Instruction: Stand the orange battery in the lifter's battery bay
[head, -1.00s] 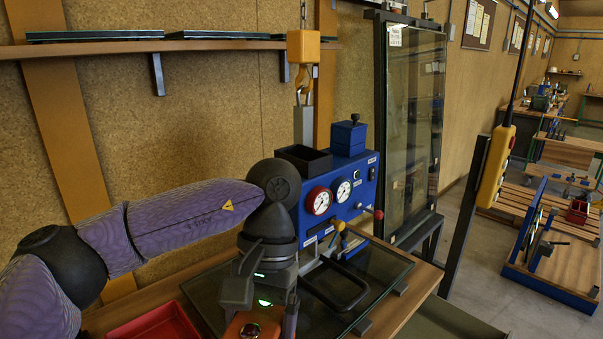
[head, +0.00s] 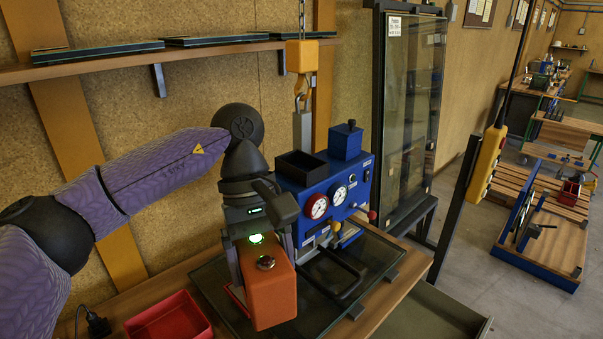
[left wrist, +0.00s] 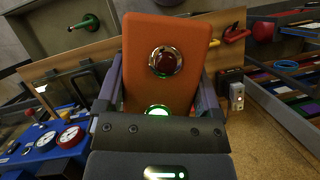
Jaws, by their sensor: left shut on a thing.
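The orange battery (head: 271,295), with a dark red round button in a metal ring, is between the fingers of my left gripper (head: 262,254). The gripper is shut on it and holds it over the glass plate in front of the lifter. The battery also shows in the left wrist view (left wrist: 188,25), with a finger on each side. The blue lifter (head: 325,205) has two gauges and levers and stands just behind and right of the battery. A black open-topped box (head: 302,166) on its top appears to be the battery bay; its inside is dark. My right gripper is not in view.
A blue block with a black knob (head: 345,141) stands beside the open box. An orange hook block (head: 301,57) hangs above it. A red tray (head: 168,322) lies at the front left. A tall glass frame (head: 408,110) stands to the right.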

